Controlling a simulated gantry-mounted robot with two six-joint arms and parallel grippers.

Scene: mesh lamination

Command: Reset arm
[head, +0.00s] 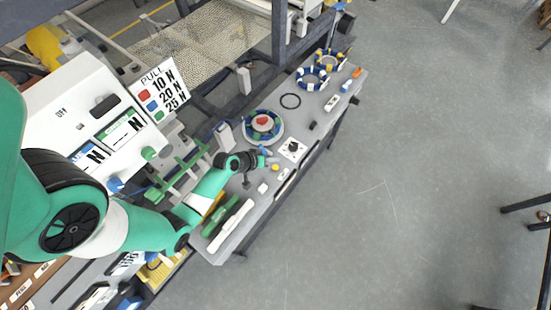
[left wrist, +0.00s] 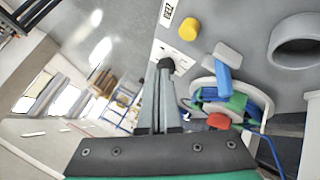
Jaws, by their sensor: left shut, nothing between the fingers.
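My left gripper (head: 268,161) is at the end of the green and white arm, above the narrow grey bench (head: 262,208). Its fingers are together and hold nothing. In the left wrist view the closed fingertips (left wrist: 165,66) point towards the bench top, with a yellow knob (left wrist: 188,29) just beyond them. The yellow knob also shows in the head view (head: 276,168), beside the gripper. My right gripper is in neither view.
A round dish (head: 279,136) with coloured blocks and a red piece lies near the gripper. A white plate with a black knob (head: 293,148) and blue-white rings (head: 312,78) lie along the bench. A white machine with a PULL sign (head: 159,86) stands left. Open floor lies right.

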